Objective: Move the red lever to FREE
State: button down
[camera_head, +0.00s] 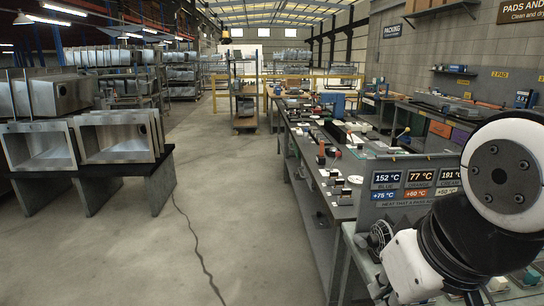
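No red lever can be made out for certain in this view. Small dark devices with red or orange parts (321,153) stand on the long workbench (345,211), too small to tell apart. No FREE marking is readable. A yellow-tipped handle (403,133) shows farther back on the right. My white and black arm links fill the right edge and hide part of the bench there. My gripper is not in view.
A panel with temperature signs (400,178) stands at the bench's near right, beside my arm. Steel sinks (117,136) rest on a dark stand (92,172) at the left. The concrete floor (235,210) between stand and bench is clear.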

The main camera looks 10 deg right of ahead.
aim_at(338, 154)
jog(key=i+j+z, duration=0.15)
jog(key=i+j, duration=0.5)
jog(key=i+j+z, duration=0.15)
jog(key=i+j, duration=0.5)
jog(key=j, duration=0.15)
jog(key=i+j, duration=0.1)
jog(key=i, duration=0.85)
